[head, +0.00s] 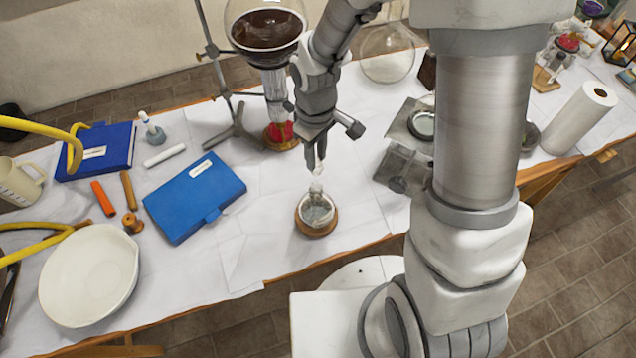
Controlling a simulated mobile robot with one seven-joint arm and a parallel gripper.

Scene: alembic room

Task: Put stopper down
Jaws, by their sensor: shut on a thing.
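My gripper (316,158) points down over the white-covered table (265,232), near its front edge. It is shut on a small pale stopper (320,170), which shows just below the fingertips. The stopper is small and partly hidden by the fingers. A small round clear glass flask (317,211) sits on a brown cork ring (316,233) almost straight below the gripper in the picture. The flask's neck points up toward the stopper. I see a small gap between them, though the height is hard to judge from this view.
A large flask of dark liquid (266,30) stands behind to the left, beside a metal stand (238,122). A blue folder-like case (195,197) and a white bowl (90,275) lie left. A metal jack-like stand (403,165) is at right. Bare cloth lies left of the cork ring.

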